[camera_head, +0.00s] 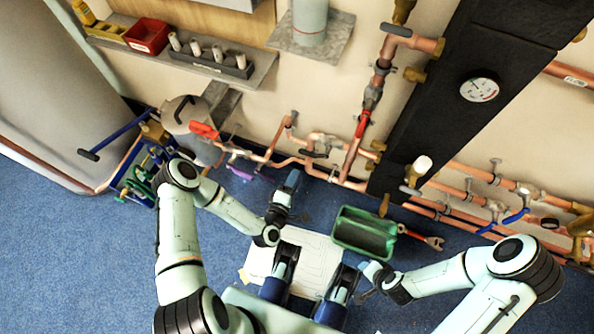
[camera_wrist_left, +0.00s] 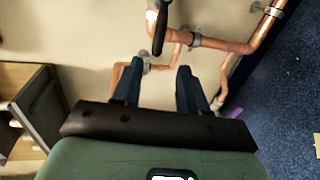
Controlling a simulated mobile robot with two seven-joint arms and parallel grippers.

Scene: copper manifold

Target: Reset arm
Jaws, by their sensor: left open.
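My left arm (camera_head: 180,240) comes in from the left and bends at the elbow. Its left gripper (camera_head: 287,188) is above the floor, in front of the copper pipes. In the left wrist view the two blue fingers of the left gripper (camera_wrist_left: 160,92) are apart with nothing between them; copper pipe and wall show beyond. My right arm (camera_head: 440,277) comes in from the right and is bent, its wrist low near the green bin. The right gripper (camera_head: 366,284) is seen poorly at that wrist, and its jaws cannot be made out.
Copper pipes (camera_head: 350,155) with valves run along the wall, beside a black panel with a gauge (camera_head: 479,90). A green bin (camera_head: 364,234) and red wrench (camera_head: 421,238) lie on the blue floor. A shelf (camera_head: 190,58) holds a red tray (camera_head: 148,36).

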